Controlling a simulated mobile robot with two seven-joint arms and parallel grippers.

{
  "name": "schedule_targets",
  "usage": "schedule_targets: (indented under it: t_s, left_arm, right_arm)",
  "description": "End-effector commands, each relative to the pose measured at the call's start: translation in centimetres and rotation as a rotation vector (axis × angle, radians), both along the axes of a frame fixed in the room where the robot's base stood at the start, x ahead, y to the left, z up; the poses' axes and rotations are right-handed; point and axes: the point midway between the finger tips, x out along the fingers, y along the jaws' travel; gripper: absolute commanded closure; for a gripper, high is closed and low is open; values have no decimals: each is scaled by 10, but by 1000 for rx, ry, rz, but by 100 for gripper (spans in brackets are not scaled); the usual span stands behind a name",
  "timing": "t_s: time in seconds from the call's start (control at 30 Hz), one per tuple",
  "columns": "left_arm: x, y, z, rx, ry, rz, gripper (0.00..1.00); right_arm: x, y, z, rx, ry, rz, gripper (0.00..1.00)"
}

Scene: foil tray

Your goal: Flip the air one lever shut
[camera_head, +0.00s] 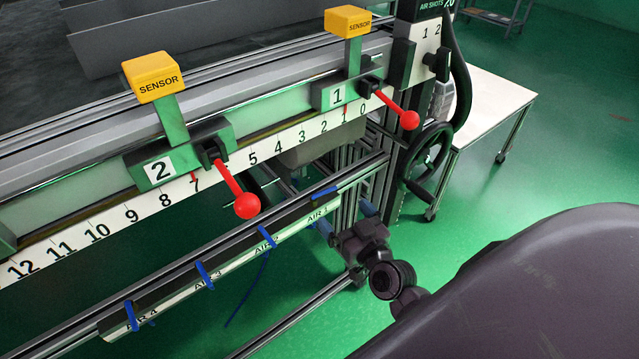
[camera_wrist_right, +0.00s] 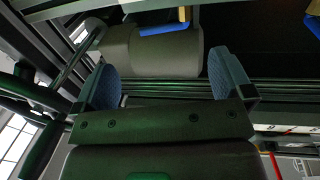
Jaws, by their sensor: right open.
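The air one lever is a blue handle (camera_head: 325,191) above the AIR 1 label on the rail, in the head view. It lies roughly along the rail, while the other blue levers hang across theirs. A blue handle with a brassy stem also shows in the right wrist view (camera_wrist_right: 165,28), likely the same lever, ahead of the fingers. My right gripper (camera_head: 346,217) is just right of the AIR 1 end of the rail, its blue-padded fingers apart. In the right wrist view the gripper (camera_wrist_right: 165,82) is open, with nothing held between its pads. My left gripper is out of view.
The label rail (camera_head: 228,268) carries further blue levers at AIR 2 (camera_head: 267,238), AIR 3 (camera_head: 205,273) and AIR 4 (camera_head: 131,315). Above it runs a numbered scale (camera_head: 130,216) with red-knobbed levers (camera_head: 246,205). A black handwheel (camera_head: 428,160) stands close to the right. Green floor lies below.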

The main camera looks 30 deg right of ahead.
Motion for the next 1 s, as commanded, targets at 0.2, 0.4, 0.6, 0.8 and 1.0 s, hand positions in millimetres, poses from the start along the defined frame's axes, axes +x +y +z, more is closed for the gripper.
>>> schedule_targets:
  t_s: [0.2, 0.4, 0.6, 0.8, 1.0]
  left_arm:
    - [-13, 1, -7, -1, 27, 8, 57]
    - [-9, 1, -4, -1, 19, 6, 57]
    - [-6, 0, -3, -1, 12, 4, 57]
    - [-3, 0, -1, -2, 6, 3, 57]
    - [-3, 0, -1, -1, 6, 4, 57]
  right_arm:
    - [28, -1, 1, 3, -3, 1, 2]
    - [60, -4, 1, 3, -2, 1, 2]
    - [87, -6, 0, 3, 0, 2, 2]
    - [101, -8, 0, 2, 0, 1, 2]
    - [104, -8, 0, 2, 0, 1, 2]
